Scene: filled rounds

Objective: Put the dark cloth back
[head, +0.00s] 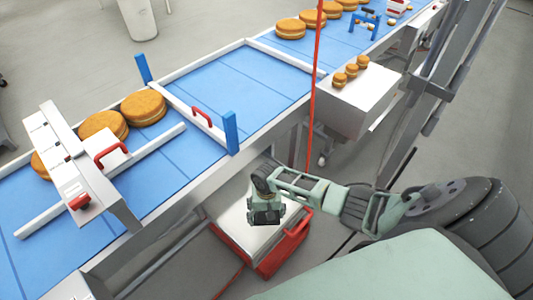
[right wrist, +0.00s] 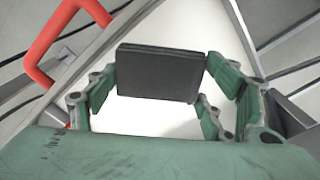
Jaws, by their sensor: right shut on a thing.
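The dark cloth (right wrist: 160,72) looks like a dark grey folded pad in the right wrist view. My right gripper (right wrist: 158,98) is shut on it, with green fingers at its left and right sides. My left gripper is not in view.
The blue conveyor (head: 180,165) runs diagonally behind the case and carries several round filled cakes (head: 143,107). A red handle (head: 299,222) stands on the case's right side. A thin red vertical line (head: 313,100) passes near my right arm. A white box with small rounds (head: 358,97) is further right.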

